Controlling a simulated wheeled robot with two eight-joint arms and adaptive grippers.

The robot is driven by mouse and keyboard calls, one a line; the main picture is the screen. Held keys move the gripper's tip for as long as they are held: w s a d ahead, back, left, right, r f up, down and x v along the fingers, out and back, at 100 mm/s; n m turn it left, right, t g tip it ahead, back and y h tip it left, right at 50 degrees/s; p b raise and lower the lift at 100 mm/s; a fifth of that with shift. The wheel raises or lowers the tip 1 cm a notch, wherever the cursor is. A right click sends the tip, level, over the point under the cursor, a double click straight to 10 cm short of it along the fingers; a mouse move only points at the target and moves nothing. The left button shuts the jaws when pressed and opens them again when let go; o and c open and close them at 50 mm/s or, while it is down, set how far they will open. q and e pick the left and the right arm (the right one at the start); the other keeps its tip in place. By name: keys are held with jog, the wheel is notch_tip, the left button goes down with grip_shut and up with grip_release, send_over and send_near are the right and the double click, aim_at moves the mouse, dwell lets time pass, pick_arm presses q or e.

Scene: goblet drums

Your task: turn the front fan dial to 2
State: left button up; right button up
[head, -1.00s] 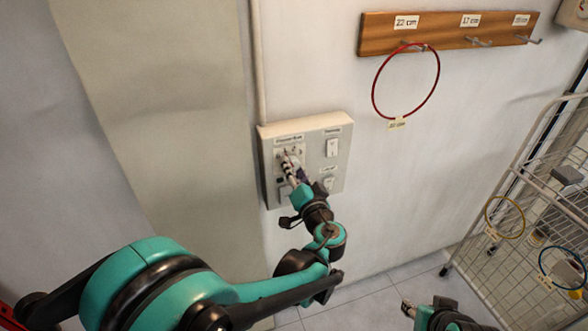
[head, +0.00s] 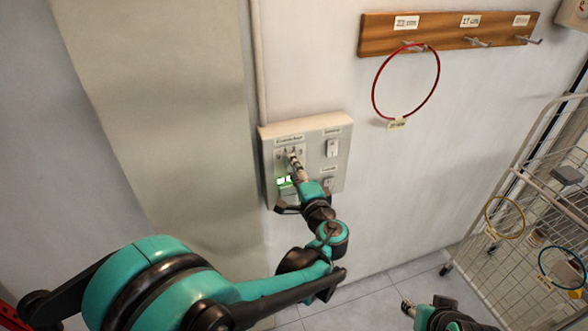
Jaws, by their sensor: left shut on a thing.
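The front fan dial (head: 290,153) is on the upper left of a beige wall panel (head: 338,170), under a label too small to read surely. My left gripper (head: 294,160) reaches up to it from below and is shut on it, hiding most of the dial. The number it points to cannot be read. Green lit marks (head: 284,181) show on the panel just left of the gripper. My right gripper (head: 405,304) is low in the picture, away from the panel; its fingers are too small to judge.
Two white switches, one upper (head: 332,148) and one lower (head: 328,183), sit at the panel's right. A wooden hook rail (head: 445,32) holds a red ring (head: 376,82). A white wire rack (head: 497,230) with coloured rings stands at right. The wall between is clear.

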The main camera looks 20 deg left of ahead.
dwell(0.4)
pick_arm(q)
jog(key=o, duration=1.2)
jog(key=shift+c, duration=0.2)
jog(key=v, duration=1.2)
jog(key=shift+a, duration=0.1)
